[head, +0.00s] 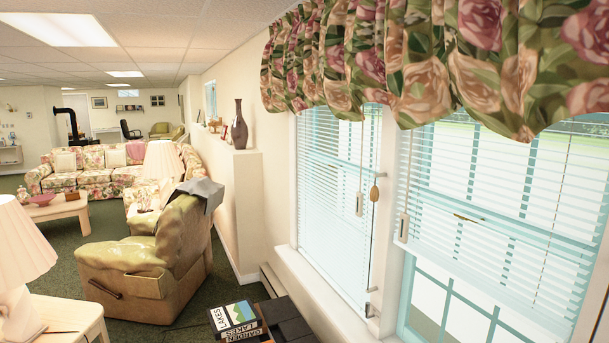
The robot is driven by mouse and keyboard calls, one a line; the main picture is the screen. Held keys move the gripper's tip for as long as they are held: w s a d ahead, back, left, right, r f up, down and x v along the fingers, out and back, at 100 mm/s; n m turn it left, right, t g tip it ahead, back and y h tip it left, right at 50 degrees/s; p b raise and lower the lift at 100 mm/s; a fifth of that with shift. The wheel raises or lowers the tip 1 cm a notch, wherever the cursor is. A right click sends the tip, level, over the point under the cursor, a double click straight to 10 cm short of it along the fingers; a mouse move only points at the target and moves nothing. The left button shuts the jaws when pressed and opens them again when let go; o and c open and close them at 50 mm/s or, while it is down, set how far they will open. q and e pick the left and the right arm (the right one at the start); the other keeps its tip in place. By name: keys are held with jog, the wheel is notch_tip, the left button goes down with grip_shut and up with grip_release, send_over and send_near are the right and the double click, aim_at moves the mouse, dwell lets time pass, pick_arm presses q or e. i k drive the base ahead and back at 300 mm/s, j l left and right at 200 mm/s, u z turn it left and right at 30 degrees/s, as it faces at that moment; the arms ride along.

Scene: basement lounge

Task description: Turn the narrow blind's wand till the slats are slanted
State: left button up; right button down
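Two white slatted blinds hang in the windows under a floral valance. The narrow-looking blind (325,190) is on the left and reaches nearly to the sill. Its wand (360,203) appears to be the thin one with a pale handle, hanging in front of its right part. A cord with a brown tassel (374,192) hangs just right of it. The wider blind (500,215) is on the right, with its bottom edge partway down the window. Another pale wand handle (404,227) hangs at its left edge. Light shows between the slats of both; their exact tilt is hard to tell. Neither gripper is in view.
A green recliner (160,258) stands left of the windows. Books (238,318) lie on a dark surface at bottom centre. A lamp (20,265) stands on a side table at lower left. A dark vase (239,128) stands on a ledge. The floral valance (400,60) covers the blinds' tops.

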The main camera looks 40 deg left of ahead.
aim_at(403, 230)
jog(key=u, duration=0.75)
